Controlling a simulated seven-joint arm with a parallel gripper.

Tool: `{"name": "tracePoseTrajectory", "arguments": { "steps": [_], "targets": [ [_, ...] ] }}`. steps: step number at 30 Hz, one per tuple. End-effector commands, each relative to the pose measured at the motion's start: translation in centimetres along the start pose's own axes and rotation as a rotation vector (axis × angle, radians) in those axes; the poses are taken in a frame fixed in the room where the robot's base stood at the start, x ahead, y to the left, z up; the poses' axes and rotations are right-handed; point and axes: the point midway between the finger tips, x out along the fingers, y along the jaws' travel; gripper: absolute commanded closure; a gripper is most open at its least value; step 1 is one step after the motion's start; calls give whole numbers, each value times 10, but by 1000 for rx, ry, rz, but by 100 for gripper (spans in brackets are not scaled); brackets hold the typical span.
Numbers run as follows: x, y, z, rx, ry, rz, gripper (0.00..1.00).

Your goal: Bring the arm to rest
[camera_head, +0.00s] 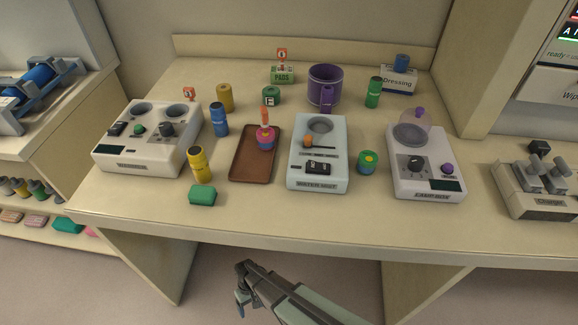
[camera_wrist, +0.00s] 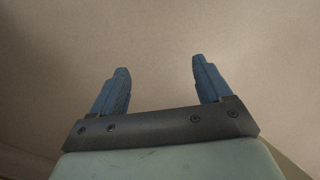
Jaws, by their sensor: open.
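My gripper (camera_head: 242,290) hangs in front of the counter and below its front edge, over the floor. My arm reaches in from the bottom of the head view. In the wrist view my gripper (camera_wrist: 160,85) shows two blue fingers spread wide apart. Nothing is between them, and only plain beige surface shows beyond. The gripper touches nothing that I can see.
The counter (camera_head: 330,222) holds a warmer (camera_head: 150,160), a brown tray (camera_head: 247,170), a white device with a slider (camera_head: 318,180), a domed device (camera_head: 428,185), a purple mug (camera_head: 324,88), bottles and a green block (camera_head: 202,196). Open floor lies below, between the counter's side panels.

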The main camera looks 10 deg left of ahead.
Motion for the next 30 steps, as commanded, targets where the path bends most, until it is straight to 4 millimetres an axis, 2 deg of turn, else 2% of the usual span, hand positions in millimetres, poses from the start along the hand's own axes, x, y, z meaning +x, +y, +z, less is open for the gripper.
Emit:
{"name": "tracePoseTrajectory", "arguments": {
  "steps": [1, 6, 15, 21, 30],
  "targets": [
    [-6, 17, 13, 34, -4, -4, 22],
    [-16, 63, 47, 128, -23, -11, 22],
    [-32, 128, 116, 291, -60, -32, 22],
    [-40, 159, 167, 400, -87, -53, 22],
    [-50, 187, 246, 558, -134, -92, 22]
  ]
}}
